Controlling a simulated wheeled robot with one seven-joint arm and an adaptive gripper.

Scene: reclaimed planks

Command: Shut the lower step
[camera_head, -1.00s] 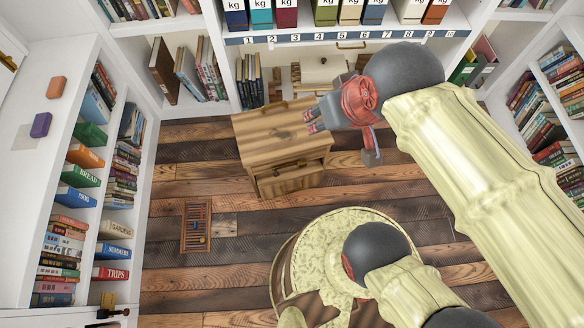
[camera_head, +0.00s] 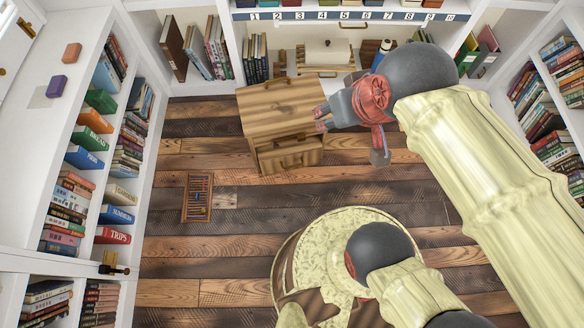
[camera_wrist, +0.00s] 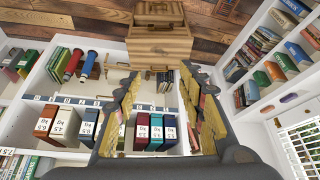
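A wooden step unit (camera_head: 280,108) stands on the plank floor at the middle of the head view. Its lower step (camera_head: 290,157), a drawer-like front with a handle, shows below the top and juts out a little toward the viewer. In the wrist view, the unit's top (camera_wrist: 160,48) is at the upper middle, with the lower step (camera_wrist: 158,14) above it at the picture's edge. My gripper (camera_head: 320,118) is beside the unit's right edge in the head view, apparently above it; contact cannot be told. Its fingers are spread and empty in the wrist view (camera_wrist: 168,108).
White bookshelves (camera_head: 85,200) line the left, with more at the back and right. Bare planks (camera_head: 400,180) lie in front and to the right.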

